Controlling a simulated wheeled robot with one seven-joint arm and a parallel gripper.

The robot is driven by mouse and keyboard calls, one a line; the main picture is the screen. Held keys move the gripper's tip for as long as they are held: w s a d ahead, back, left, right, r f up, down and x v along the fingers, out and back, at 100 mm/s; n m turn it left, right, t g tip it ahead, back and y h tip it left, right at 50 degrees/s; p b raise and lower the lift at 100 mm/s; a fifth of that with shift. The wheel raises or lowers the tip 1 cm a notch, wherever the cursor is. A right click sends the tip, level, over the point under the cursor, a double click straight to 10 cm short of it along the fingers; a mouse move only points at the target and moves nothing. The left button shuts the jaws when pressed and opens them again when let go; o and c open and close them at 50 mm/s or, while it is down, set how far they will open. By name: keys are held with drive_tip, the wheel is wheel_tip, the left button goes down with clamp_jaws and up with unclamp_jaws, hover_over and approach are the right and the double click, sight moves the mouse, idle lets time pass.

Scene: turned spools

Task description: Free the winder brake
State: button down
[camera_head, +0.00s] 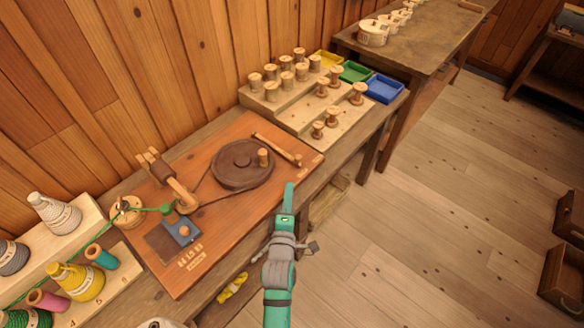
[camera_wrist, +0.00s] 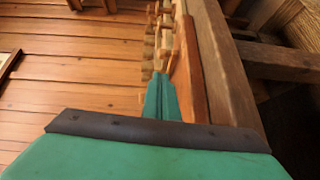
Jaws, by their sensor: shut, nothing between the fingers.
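The winder stands on a reddish-brown board (camera_head: 222,232) on the bench. Its dark round wheel (camera_head: 238,176) has an upright wooden peg (camera_head: 263,157) on top. A light wooden bar (camera_head: 275,147) lies beyond the wheel's right side and ends near a small knob (camera_head: 298,159). It looks like the brake lever, but I cannot tell whether it touches the wheel. A wooden spindle stand (camera_head: 180,194) is left of the wheel. My green gripper (camera_head: 289,188) is shut and empty, near the board's front edge, apart from the bar. Its closed fingers also show in the wrist view (camera_wrist: 160,98).
A blue block (camera_head: 181,231) sits on the board's front left. Thread cones, including a yellow one (camera_head: 76,281), stand on a rack at left. A stepped rack (camera_head: 284,104) holds several wooden spools at the back, beside yellow, green and blue trays (camera_head: 384,88).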

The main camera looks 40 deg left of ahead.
drive_tip(key=shift+w, duration=0.1)
drive_tip(key=x, duration=0.9)
drive_tip(key=shift+w+a, duration=0.2)
drive_tip(key=shift+w, duration=0.15)
